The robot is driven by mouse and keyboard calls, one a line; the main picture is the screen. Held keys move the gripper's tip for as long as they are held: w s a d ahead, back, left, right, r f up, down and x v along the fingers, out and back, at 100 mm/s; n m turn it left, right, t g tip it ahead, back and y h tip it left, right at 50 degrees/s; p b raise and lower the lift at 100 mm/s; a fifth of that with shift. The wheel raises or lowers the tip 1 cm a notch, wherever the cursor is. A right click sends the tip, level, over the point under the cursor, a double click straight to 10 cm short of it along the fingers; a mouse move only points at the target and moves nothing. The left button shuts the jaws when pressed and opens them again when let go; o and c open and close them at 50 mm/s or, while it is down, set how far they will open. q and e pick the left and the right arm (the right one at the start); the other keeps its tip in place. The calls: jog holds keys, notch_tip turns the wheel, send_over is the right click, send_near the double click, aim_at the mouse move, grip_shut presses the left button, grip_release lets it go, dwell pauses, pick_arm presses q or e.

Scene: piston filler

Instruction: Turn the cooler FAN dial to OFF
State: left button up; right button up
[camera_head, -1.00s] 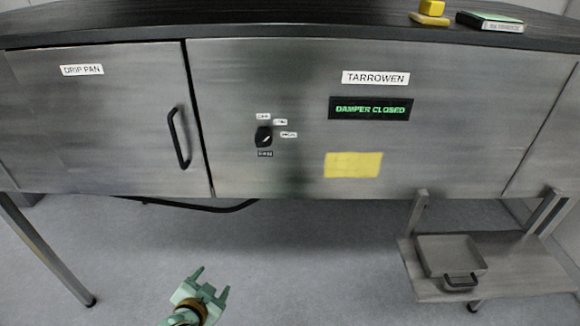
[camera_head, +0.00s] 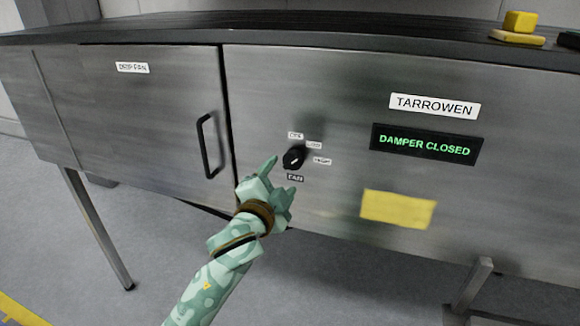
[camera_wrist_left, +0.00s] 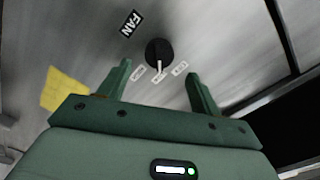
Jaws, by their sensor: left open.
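The FAN dial (camera_head: 293,158) is a black round knob with a white pointer mark on the grey cooler front. The labels OFF (camera_head: 295,135), LOW (camera_head: 314,145) and HIGH (camera_head: 322,160) sit around it, with FAN (camera_head: 295,178) below. The pointer appears to aim at LOW, the middle label. In the left wrist view the dial (camera_wrist_left: 160,50) lies ahead, between and beyond the fingertips. My left gripper (camera_head: 280,176) is open and empty, just lower left of the dial in the head view; contact does not show. My right gripper is not in view.
A black door handle (camera_head: 207,146) is left of the gripper. A green-lit DAMPER CLOSED display (camera_head: 425,145) and a yellow note (camera_head: 398,209) are to the right. Floor shows below the cabinet.

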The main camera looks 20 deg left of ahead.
aim_at(291, 163)
pick_arm(q)
jog(key=w, duration=0.5)
jog(key=shift+w+a+f, duration=0.1)
jog(key=shift+w+f, duration=0.05)
jog(key=shift+w, duration=0.1)
jog(key=shift+w+d+b, duration=0.2)
jog(key=shift+w+b, duration=0.1)
jog(key=shift+w, duration=0.35)
jog(key=c, duration=0.8)
jog(key=shift+c, duration=0.9)
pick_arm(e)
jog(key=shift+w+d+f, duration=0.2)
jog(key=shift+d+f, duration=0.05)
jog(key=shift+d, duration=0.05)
